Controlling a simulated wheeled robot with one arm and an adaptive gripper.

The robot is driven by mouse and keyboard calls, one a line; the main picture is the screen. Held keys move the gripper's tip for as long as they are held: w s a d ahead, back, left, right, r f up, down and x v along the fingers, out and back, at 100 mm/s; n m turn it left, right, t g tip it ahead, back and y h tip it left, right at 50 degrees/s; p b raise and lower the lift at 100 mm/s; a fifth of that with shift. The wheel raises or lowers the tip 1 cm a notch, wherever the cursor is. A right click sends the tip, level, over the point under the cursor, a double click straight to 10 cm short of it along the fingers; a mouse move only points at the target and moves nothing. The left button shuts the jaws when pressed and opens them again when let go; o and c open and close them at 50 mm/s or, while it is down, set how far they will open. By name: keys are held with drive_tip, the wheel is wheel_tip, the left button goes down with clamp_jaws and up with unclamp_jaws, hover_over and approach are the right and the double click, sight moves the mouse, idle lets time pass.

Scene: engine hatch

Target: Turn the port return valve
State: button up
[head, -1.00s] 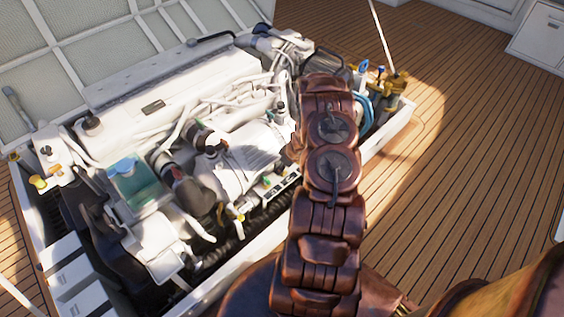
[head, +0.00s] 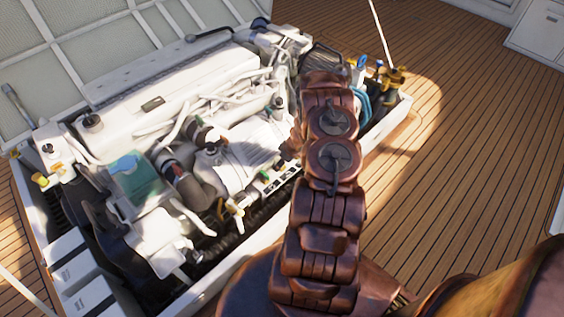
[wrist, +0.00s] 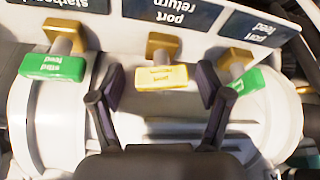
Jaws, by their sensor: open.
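The port return valve has a yellow handle (wrist: 162,77) on a brass fitting (wrist: 163,47), under an upside-down "port return" label (wrist: 172,10) in the wrist view. My gripper (wrist: 160,86) is open, with one dark finger on each side of the yellow handle and a gap on both sides. The handle lies crosswise between the fingers; I see no contact. In the head view my arm hides the gripper.
A green-handled valve (wrist: 52,67) stands left of the yellow one. A white cylinder (wrist: 40,120) lies behind. Open deck (head: 460,150) is at right.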

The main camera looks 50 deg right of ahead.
drive_tip(key=shift+r, duration=0.15)
drive_tip(key=v, duration=1.1)
drive_tip(key=shift+s+r, duration=0.2)
drive_tip(key=shift+r, duration=0.15)
